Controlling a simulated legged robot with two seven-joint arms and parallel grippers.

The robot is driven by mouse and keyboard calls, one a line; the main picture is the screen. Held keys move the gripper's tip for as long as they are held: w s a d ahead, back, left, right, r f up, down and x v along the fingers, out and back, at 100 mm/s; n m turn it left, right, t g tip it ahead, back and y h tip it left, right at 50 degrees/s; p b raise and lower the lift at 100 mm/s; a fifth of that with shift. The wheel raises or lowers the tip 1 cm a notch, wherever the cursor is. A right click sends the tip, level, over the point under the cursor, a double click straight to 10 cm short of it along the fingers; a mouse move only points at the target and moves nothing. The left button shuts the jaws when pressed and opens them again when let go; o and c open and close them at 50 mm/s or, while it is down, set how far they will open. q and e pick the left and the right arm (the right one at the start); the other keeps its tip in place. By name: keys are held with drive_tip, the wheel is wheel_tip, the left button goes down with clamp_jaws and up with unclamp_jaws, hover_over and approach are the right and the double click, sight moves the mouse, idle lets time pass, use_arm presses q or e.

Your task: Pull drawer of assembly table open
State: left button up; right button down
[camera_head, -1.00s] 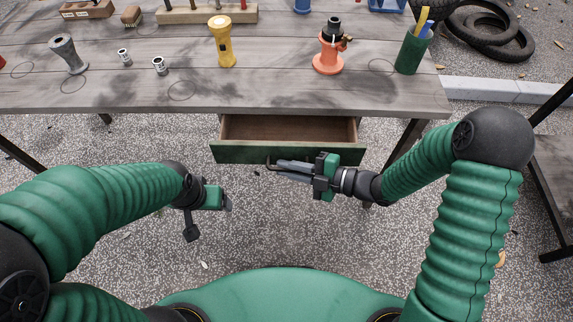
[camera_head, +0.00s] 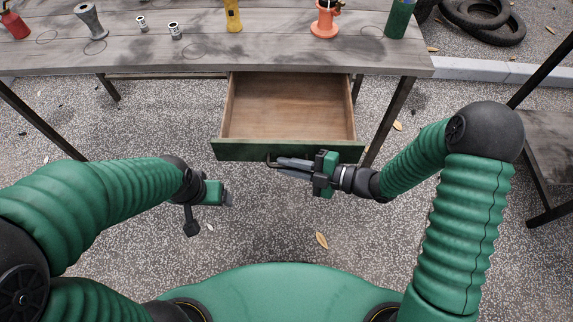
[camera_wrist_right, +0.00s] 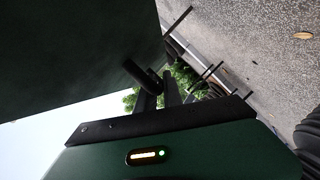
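The assembly table (camera_head: 150,58) has a drawer (camera_head: 287,150) with a green front and a bare wooden inside. The drawer is pulled well out toward me and is empty. My right gripper (camera_head: 280,166) is at the drawer's dark handle (camera_head: 268,159), just in front of the green front. Its fingers are close together and appear shut on the handle. In the right wrist view the handle (camera_wrist_right: 140,75) lies at the fingertips, beside the dark drawer front. My left gripper (camera_head: 222,194) hangs left of the drawer, away from it; its fingers cannot be made out.
On the tabletop stand a yellow flashlight (camera_head: 233,16), an orange fitting (camera_head: 326,20), a green cup (camera_head: 398,20), a grey part (camera_head: 91,20) and small cans. Table legs (camera_head: 388,120) flank the drawer. Tires (camera_head: 483,20) lie at the back right.

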drive_tip(key=c, duration=1.8)
unclamp_jaws()
drive_tip(key=shift+w+d+f, duration=0.1)
drive_tip(key=shift+d+f, duration=0.05)
drive_tip(key=shift+d, duration=0.15)
drive_tip(key=o, duration=0.3)
drive_tip(key=shift+d, duration=0.1)
use_arm(q)
drive_tip(key=shift+d, duration=0.35)
drive_tip(key=shift+a, duration=0.25)
use_arm(e)
drive_tip(key=shift+a, duration=0.2)
use_arm(q)
drive_tip(key=p+v, duration=0.1)
drive_tip(key=p, duration=0.1)
drive_tip(key=p+v, duration=0.1)
drive_tip(key=v, duration=0.1)
drive_tip(key=shift+w+d+r+p, duration=0.1)
drive_tip(key=shift+w+r+p, duration=0.25)
drive_tip(key=shift+w+r, duration=0.05)
use_arm(e)
drive_tip(key=v, duration=1.7)
drive_tip(key=shift+d+f, duration=0.1)
